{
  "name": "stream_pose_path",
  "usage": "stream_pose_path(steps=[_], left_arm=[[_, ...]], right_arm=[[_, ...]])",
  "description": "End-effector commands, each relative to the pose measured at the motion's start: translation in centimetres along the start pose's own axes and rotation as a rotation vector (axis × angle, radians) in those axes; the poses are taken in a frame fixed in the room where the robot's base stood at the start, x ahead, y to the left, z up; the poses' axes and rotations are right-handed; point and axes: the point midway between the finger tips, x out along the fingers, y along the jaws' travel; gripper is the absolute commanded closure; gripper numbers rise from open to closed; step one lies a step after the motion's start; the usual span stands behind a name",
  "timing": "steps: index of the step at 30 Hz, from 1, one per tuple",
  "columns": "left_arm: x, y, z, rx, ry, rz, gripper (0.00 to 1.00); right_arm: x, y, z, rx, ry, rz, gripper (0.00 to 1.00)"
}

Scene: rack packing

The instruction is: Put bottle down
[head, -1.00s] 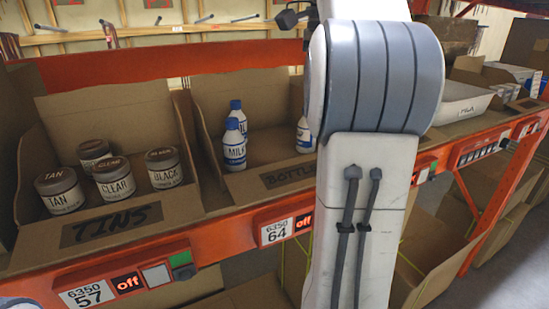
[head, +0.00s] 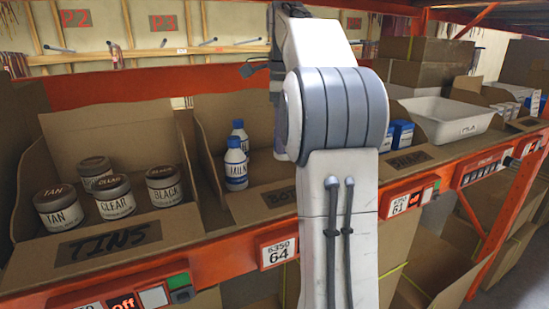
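My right arm stands across the middle of the head view and covers the right part of this box. Dark parts of my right wrist show at the arm's left edge. The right gripper's fingertips are hidden behind the arm, so I cannot see whether they hold a bottle. My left gripper is not in view.
A box marked TINS (head: 110,238) with several tins stands on the left. Right of my arm are a box with blue items (head: 401,133) and a white tray (head: 445,118). An orange shelf rail (head: 220,261) runs along the front.

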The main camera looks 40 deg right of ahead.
Motion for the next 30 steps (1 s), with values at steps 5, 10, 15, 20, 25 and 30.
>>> stream_pose_path(steps=[5,10,15,20,25,30], left_arm=[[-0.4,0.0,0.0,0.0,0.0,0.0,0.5],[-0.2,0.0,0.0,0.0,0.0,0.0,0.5],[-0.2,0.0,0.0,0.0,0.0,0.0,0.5],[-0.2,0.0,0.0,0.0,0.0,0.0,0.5],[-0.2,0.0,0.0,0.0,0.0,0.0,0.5],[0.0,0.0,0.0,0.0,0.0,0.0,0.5]], right_arm=[[1.2,-0.1,2.2,-0.003,0.001,0.001,1.0],[2.6,-0.1,2.4,0.0,0.001,0.001,1.0],[4.8,-0.1,2.4,0.0,0.001,0.002,1.0],[5.5,-0.1,2.4,-0.001,-0.001,-0.001,1.0],[5.4,-0.1,2.4,-0.001,-0.001,-0.001,1.0],[5.7,-0.1,2.4,-0.001,-0.001,-0.002,0.3]])
